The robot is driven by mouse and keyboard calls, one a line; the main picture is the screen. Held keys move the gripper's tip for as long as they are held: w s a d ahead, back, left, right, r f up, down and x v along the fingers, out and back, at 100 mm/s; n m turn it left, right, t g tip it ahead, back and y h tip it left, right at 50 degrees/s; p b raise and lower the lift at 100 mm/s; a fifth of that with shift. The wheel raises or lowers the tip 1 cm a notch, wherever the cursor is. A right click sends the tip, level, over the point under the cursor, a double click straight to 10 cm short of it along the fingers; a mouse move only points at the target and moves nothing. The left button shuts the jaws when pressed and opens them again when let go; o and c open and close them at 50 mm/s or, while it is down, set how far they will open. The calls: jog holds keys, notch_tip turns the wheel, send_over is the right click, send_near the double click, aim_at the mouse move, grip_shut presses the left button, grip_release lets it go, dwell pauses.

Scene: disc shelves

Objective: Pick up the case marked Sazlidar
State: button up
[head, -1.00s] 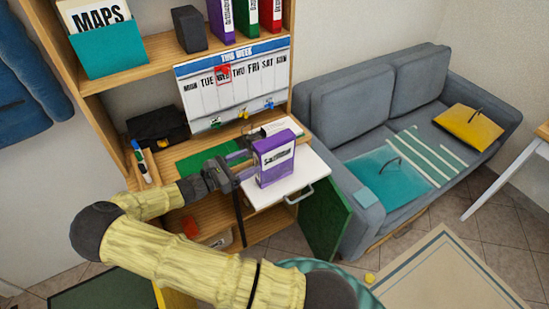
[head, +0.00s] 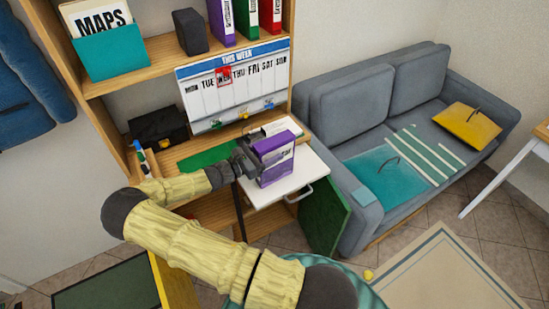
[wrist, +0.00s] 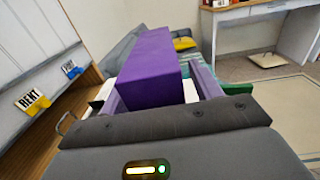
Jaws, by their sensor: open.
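The purple case (head: 271,159) with a white label stands upright on the white pull-out board. The label is only partly legible and seems to end in "dar". My gripper (head: 251,156) is at the case's left side, with its palm close to it. In the wrist view, the purple case (wrist: 152,70) rises between the two fingers of my gripper (wrist: 158,92), one on each side. The jaws are open; whether either finger touches the case cannot be told. The case's lower part is hidden behind the gripper body in the wrist view.
The white board (head: 300,180) has a handle at its front edge. Behind are a week planner (head: 235,85) and a shelf (head: 150,62) with binders. A black item (head: 158,128) lies left.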

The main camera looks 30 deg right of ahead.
jog(key=shift+d, duration=0.35)
grip_shut()
dwell(0.3)
notch_tip(320, 180, up, 10)
jog(key=shift+b, duration=0.5)
dwell(0.5)
